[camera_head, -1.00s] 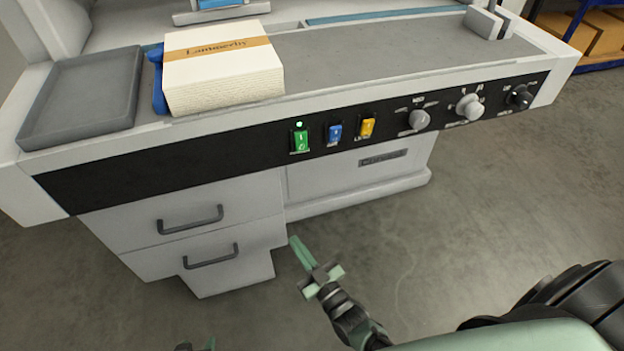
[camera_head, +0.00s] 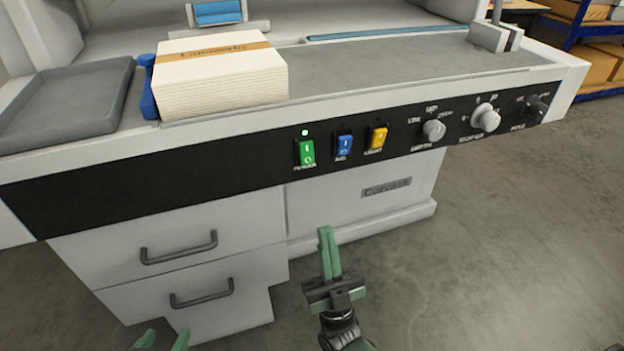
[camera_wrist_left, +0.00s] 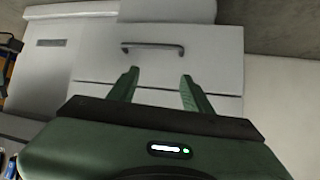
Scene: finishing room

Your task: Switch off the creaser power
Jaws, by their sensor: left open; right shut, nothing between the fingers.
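The creaser's black control panel (camera_head: 110,182) runs along the front of the machine. The green power rocker switch (camera_head: 306,152) is on it, with a small green light lit just above. A blue switch (camera_head: 344,146) and a yellow switch (camera_head: 377,137) sit to its right. My right gripper (camera_head: 328,240) is shut and empty, below the panel in front of the lower cabinet, apart from the switches. My left gripper (camera_head: 162,341) shows only its fingertips at the bottom edge. In the left wrist view it is open and empty (camera_wrist_left: 157,85), facing the drawer fronts.
Knobs (camera_head: 434,130) line the panel's right part. A stack of cards (camera_head: 220,85) and a grey tray (camera_head: 65,105) are on the machine's top. Drawers with dark handles (camera_head: 180,250) are below the panel. Floor at right is clear; a blue shelf (camera_head: 575,38) stands behind.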

